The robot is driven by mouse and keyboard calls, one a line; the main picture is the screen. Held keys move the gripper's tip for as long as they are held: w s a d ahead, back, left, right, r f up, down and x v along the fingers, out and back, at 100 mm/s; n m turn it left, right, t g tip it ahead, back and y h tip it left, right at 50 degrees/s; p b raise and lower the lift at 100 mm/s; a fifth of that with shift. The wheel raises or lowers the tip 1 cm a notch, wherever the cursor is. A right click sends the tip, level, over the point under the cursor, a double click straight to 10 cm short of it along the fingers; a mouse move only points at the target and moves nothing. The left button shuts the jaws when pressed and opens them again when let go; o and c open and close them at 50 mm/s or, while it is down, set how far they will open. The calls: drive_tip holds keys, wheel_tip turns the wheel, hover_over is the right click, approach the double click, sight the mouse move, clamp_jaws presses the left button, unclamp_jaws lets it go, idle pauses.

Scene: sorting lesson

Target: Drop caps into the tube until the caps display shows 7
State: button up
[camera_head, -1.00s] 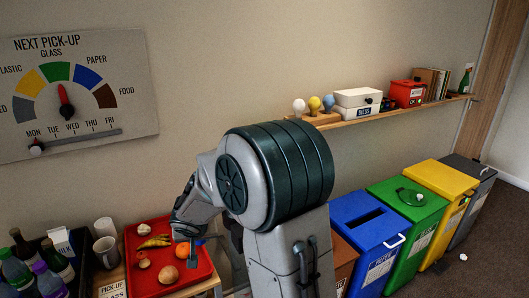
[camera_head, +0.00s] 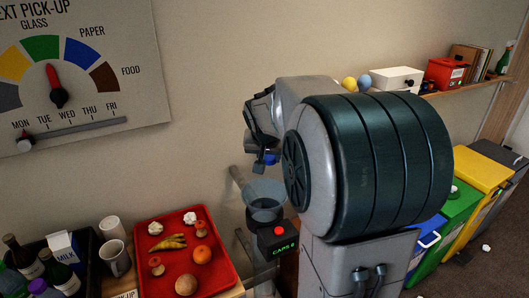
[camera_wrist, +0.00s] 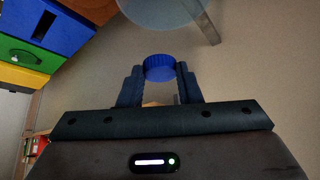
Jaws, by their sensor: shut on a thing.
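My gripper (camera_wrist: 159,76) is shut on a blue bottle cap (camera_wrist: 159,67), held between the fingertips in the wrist view. In the head view my gripper (camera_head: 263,157) is above the clear funnel (camera_head: 263,190) on top of the tube, with the cap apart from it. The funnel's pale round rim (camera_wrist: 165,12) also shows at the top of the wrist view. The caps display (camera_head: 280,240) is a black box with a red top and green text; it reads CAPS and a digit that looks like 6. My arm hides part of the stand.
A red tray (camera_head: 225,272) with food items is left of the tube. Mugs, a milk carton and bottles stand further left. Coloured bins (camera_head: 486,172) stand at the right, under a wall shelf (camera_head: 452,88). A wall gauge (camera_head: 110,60) hangs behind.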

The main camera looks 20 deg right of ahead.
wheel_tip(320, 180, down, 6)
drive_tip(key=b, duration=0.3)
drive_tip(key=shift+s+d+r, duration=0.15)
drive_tip(key=o, duration=1)
drive_tip(key=b+v, duration=0.1)
drive_tip(key=v, duration=1.3)
